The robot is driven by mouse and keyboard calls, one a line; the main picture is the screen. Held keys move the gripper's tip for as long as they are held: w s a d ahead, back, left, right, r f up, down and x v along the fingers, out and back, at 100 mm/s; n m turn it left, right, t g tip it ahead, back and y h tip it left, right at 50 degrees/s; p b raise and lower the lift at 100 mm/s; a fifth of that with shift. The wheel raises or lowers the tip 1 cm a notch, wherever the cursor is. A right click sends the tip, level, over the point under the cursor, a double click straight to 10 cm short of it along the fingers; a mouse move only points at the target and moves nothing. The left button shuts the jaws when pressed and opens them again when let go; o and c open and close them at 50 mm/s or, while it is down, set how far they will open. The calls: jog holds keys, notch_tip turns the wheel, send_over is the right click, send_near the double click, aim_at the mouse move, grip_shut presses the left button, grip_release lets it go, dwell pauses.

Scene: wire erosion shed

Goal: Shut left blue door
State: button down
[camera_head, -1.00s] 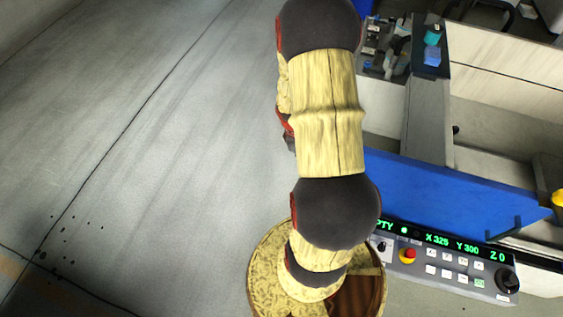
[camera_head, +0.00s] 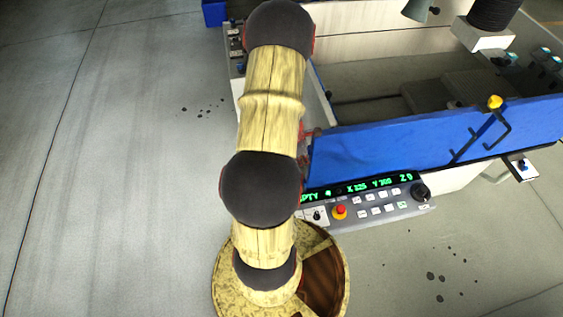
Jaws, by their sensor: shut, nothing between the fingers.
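The left blue door (camera_head: 385,146) is the long blue panel on the front of the machine, right of my arm. Its dark handle (camera_head: 466,150) is near its right end. The right blue door (camera_head: 540,122) continues to the right, with its own dark handle (camera_head: 500,122) close by. The two panels look nearly in line; I cannot tell whether a gap is left between them. My arm rises in front of the machine's left side and covers part of it. My gripper cannot be made out; it seems hidden behind the arm.
A control panel (camera_head: 370,205) with green readouts and a red button sits below the left door. A yellow knob (camera_head: 495,102) stands above the doors' meeting place. The open tank (camera_head: 385,85) lies behind. Grey floor (camera_head: 110,130) is clear on the left.

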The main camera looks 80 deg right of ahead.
aim_at(315, 158)
jog(key=shift+s+d+p, duration=0.15)
jog(key=shift+s+d, duration=0.15)
jog(key=shift+s, duration=0.45)
jog(key=shift+s+d+p, duration=0.15)
jog(key=shift+s+d, duration=0.15)
jog(key=shift+s, duration=0.5)
jog(key=shift+s+d+p, duration=0.15)
jog(key=shift+s+d, duration=0.15)
jog(key=shift+s, duration=0.45)
